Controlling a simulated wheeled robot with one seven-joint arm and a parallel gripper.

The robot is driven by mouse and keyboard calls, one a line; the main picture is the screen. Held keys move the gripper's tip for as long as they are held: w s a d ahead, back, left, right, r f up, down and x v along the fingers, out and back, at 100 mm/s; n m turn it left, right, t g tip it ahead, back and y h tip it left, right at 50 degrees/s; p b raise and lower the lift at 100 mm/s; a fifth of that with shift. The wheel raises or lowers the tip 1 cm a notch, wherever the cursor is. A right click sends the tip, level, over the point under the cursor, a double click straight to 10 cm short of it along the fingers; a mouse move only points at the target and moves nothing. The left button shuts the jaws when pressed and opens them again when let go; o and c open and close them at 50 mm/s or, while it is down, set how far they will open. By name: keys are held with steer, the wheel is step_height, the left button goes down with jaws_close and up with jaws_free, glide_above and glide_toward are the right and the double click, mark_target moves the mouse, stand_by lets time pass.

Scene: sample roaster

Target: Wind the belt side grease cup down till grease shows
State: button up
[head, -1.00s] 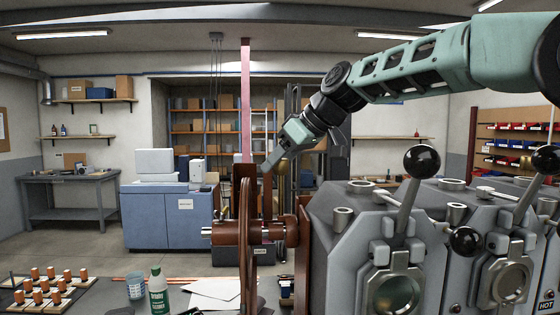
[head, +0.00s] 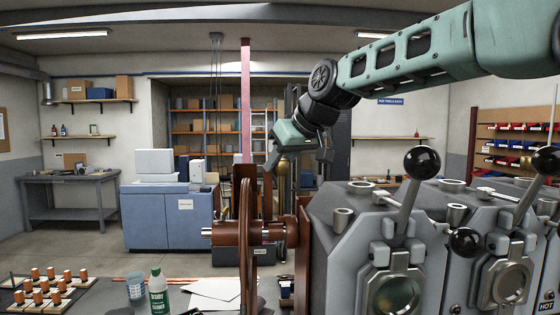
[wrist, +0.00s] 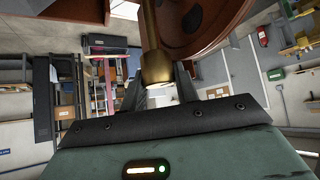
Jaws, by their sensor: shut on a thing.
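The brass grease cup (wrist: 156,66) shows at the top middle of the wrist view, beside a red-brown wheel (wrist: 195,25). My gripper (wrist: 160,90) is shut on the cup, with one dark finger on each side of it. A pale part shows between the fingers, below the brass. My gripper and the wheel partly hide the cup there. I cannot make out any grease.
The grey roaster (head: 350,225) with black-knobbed levers (head: 421,160) stands close at the right. A bench in front holds a green bottle (head: 158,292), a glass (head: 136,286), papers (head: 215,292) and a rack of orange-topped pieces (head: 40,295). Open floor lies behind, to the left.

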steer(key=m+h, duration=0.1)
steer(key=m, duration=0.1)
steer(key=m+t+h, duration=0.1)
steer(key=m+h, duration=0.1)
steer(key=shift+a+m+t, duration=0.1)
steer(key=shift+m+t, duration=0.2)
steer(key=m+h+b, duration=0.1)
steer(key=m+h, duration=0.2)
steer(key=m, duration=0.1)
steer(key=shift+m+h, duration=0.3)
steer(key=shift+h, duration=0.1)
steer(key=m+h+p, duration=0.1)
steer(key=m, duration=0.1)
steer(key=m+h+p, duration=0.1)
steer(key=m+h, duration=0.1)
steer(key=shift+d+r+g, duration=0.15)
steer(key=shift+d+g, duration=0.05)
steer(key=shift+g, duration=0.2)
steer(key=shift+m+g+h+p, duration=0.5)
steer(key=shift+m+h+p, duration=0.4)
steer(key=shift+m+p, duration=0.4)
steer(key=shift+m, duration=0.3)
steer(key=shift+f, duration=0.2)
steer(key=o, duration=1)
steer(key=shift+c, duration=0.2)
